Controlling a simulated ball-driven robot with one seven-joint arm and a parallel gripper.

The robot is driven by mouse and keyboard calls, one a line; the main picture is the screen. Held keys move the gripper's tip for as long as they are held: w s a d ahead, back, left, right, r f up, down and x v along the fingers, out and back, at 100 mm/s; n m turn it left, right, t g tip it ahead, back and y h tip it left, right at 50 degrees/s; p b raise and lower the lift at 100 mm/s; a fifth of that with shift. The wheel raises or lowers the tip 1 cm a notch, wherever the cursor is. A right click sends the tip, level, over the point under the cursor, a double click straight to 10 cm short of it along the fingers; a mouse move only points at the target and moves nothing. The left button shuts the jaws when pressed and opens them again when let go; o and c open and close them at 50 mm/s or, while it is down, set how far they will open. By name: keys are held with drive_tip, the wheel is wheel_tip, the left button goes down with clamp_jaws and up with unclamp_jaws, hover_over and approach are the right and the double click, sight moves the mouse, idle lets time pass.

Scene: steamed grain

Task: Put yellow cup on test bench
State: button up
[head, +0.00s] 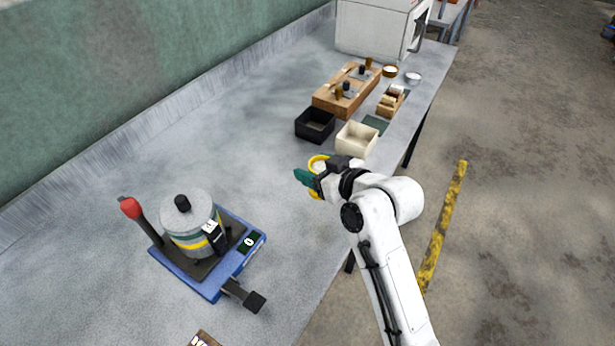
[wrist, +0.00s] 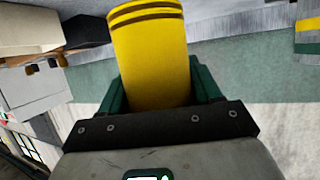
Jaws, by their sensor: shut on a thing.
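The yellow cup (head: 317,160) is at the end of my arm in the head view, by the bench's right edge. My gripper (head: 312,174) is shut on it, with a green finger showing beside it. In the wrist view the cup (wrist: 152,58) stands between the green fingers of my gripper (wrist: 155,92) and has dark bands near one end. My gripper hides part of the cup in the head view. The long grey bench (head: 240,130) lies under and left of them. I cannot tell whether the cup touches it.
A blue-based device (head: 215,285) with a red-knobbed lever (head: 130,207) stands at front left. A black box (head: 315,125), a cream box (head: 356,138), a wooden block (head: 330,103) and small bowls stand beyond the cup. The bench middle is clear.

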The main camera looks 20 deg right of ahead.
drive_tip(key=w+f, duration=0.3)
drive_tip(key=f, duration=0.1)
drive_tip(key=shift+w+a+f, duration=0.1)
drive_tip(key=shift+w+a, duration=0.1)
drive_tip(key=shift+a, duration=0.1)
drive_tip(key=shift+f+p, duration=0.5)
drive_tip(key=shift+f, duration=1)
drive_tip(key=shift+f, duration=0.15)
drive_tip(key=o, duration=1.1)
drive_tip(key=shift+s+r, duration=0.1)
drive_tip(key=shift+r, duration=0.1)
drive_tip(key=b+v, duration=0.1)
drive_tip(key=v, duration=1.1)
